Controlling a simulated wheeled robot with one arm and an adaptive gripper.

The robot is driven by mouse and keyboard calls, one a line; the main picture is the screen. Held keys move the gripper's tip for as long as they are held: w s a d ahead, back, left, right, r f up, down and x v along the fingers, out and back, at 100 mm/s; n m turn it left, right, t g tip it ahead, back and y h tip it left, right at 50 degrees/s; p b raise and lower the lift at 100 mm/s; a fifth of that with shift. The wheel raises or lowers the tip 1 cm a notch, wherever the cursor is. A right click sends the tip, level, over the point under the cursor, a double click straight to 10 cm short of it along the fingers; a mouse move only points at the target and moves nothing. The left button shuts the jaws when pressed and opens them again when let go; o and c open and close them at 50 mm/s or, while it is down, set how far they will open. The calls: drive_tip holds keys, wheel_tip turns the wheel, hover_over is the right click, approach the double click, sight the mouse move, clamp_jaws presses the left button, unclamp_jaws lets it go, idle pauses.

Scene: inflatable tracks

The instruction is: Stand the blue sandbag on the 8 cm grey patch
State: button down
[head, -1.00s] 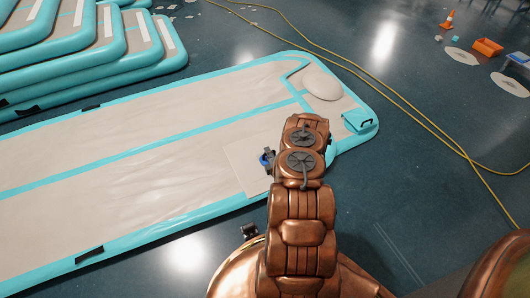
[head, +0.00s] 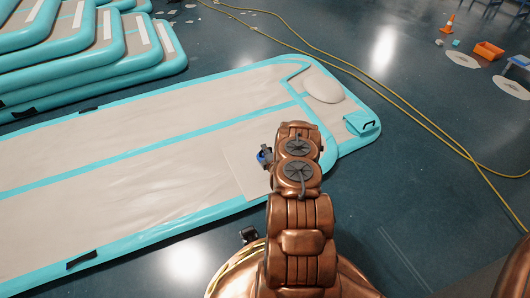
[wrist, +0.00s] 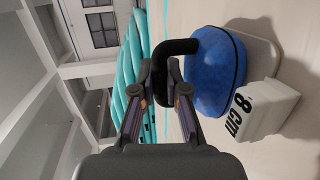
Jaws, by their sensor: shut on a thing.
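The blue sandbag (wrist: 214,72) is rounded, with a black loop handle (wrist: 174,48). My gripper (wrist: 160,88) is shut on the handle, and the bag hangs on the floor side of it, upright. A pale grey slab (wrist: 262,56) shows just beyond the bag's lower side, partly hidden by it. Whether bag and slab touch, I cannot tell. A whitish block (wrist: 262,108) marked "8 cm" stands beside the bag. In the head view only a small blue bit of the sandbag (head: 263,157) shows left of my arm, which hides much there.
The beige inflatable track (head: 120,165) with teal edges lies under the gripper area. Stacked tracks (head: 90,50) stand far left. A yellow cable (head: 400,100) crosses the floor.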

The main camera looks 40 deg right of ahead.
drive_tip(key=c, duration=1.2)
unclamp_jaws()
drive_tip(key=shift+f, duration=0.1)
